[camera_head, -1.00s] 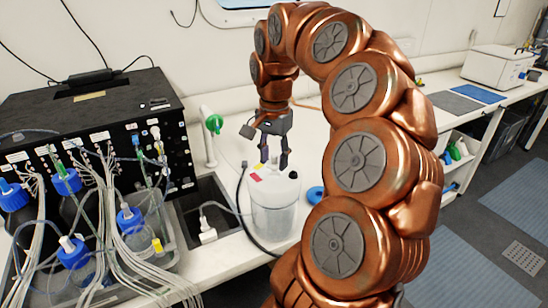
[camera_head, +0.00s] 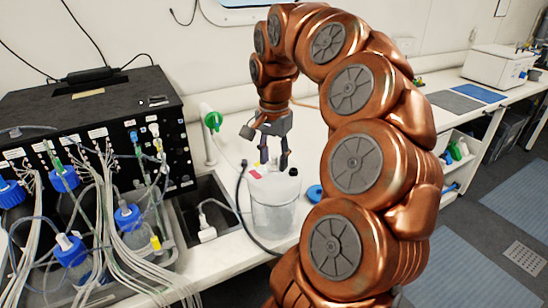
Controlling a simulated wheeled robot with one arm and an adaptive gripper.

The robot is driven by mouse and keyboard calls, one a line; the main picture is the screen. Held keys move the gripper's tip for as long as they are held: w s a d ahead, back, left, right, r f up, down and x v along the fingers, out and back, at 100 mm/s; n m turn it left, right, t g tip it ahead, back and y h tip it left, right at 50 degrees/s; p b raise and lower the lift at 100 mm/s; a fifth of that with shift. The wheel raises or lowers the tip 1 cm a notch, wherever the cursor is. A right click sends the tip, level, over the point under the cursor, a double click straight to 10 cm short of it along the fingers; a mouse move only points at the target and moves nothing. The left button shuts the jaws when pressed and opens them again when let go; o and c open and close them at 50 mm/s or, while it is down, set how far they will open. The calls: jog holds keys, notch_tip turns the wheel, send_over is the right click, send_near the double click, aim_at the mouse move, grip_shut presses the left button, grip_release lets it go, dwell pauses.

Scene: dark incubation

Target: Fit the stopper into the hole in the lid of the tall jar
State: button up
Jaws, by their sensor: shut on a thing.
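The tall jar (camera_head: 274,218) is a translucent whitish cylinder standing on the white bench, left of my arm. Its pale lid (camera_head: 272,186) has red and yellow marks near its back left edge. A small black piece (camera_head: 293,172) sits at the lid's back right. My gripper (camera_head: 274,162) points down over the back part of the lid, its dark fingertips close to the lid. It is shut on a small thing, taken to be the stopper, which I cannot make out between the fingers. I cannot tell whether it touches the lid. The hole is not clearly visible.
A black instrument box (camera_head: 95,115) with tubes and blue-capped bottles (camera_head: 72,248) fills the left. A green-knobbed white post (camera_head: 211,135) stands behind a dark recess (camera_head: 196,205). A black cable (camera_head: 243,205) runs beside the jar. A blue ring (camera_head: 314,193) lies right of it.

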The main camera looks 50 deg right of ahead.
jog(key=shift+f+b, duration=0.85)
jog(key=shift+b, duration=0.05)
jog(key=o, duration=0.9)
jog(key=shift+c, duration=0.2)
jog(key=shift+r, duration=0.2)
jog(key=shift+r, duration=3.6)
jog(key=shift+a, duration=0.1)
